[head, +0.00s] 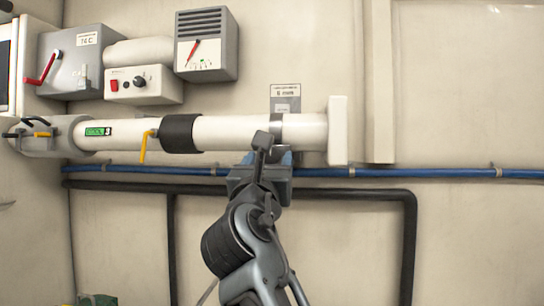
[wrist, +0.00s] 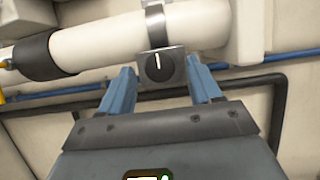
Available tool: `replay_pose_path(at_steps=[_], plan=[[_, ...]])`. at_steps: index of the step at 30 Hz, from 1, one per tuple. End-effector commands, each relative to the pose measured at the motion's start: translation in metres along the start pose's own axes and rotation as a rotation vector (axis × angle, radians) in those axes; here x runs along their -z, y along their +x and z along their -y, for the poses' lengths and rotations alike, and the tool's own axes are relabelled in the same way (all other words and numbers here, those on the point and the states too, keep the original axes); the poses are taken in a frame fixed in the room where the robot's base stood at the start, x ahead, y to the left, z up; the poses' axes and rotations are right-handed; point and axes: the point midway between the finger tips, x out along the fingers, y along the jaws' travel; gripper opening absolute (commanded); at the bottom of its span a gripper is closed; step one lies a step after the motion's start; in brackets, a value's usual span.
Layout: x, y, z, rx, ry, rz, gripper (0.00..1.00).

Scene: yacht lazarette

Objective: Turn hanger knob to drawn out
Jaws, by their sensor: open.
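In the wrist view a round black knob (wrist: 159,67) with a white pointer line sits on a small grey block hanging from a metal band (wrist: 155,25) around the white pipe (wrist: 105,40). The pointer stands about straight up. My gripper (wrist: 160,82) is open, with one blue finger on each side of the knob's block. I cannot tell whether either finger touches it. In the head view my gripper (head: 275,158) is just below the pipe (head: 240,131) and my arm hides the knob. The label plate (head: 285,91) on the wall above the band is too small to read fully.
A blue hose (head: 420,172) and a black pipe (head: 340,194) run along the wall behind my gripper. A yellow lever (head: 144,147) and a black sleeve (head: 180,133) are on the pipe to the left. Grey boxes (head: 207,45) are mounted above. The wall at right is clear.

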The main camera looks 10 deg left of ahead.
Motion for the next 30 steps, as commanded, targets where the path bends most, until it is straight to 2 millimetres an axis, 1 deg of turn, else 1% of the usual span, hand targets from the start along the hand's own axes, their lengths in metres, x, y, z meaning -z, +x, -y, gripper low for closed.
replay_pose_path(at_steps=[1,3,6,16,30], plan=[[-0.001,0.007,0.0,0.0,0.0,0.0,0.63],[-0.001,0.015,0.0,0.001,0.0,0.0,0.63],[0.0,0.021,0.0,0.0,0.001,0.0,0.63],[0.0,0.024,0.0,0.0,0.002,0.0,0.62],[0.0,0.024,0.0,0.0,0.002,0.0,0.17]])
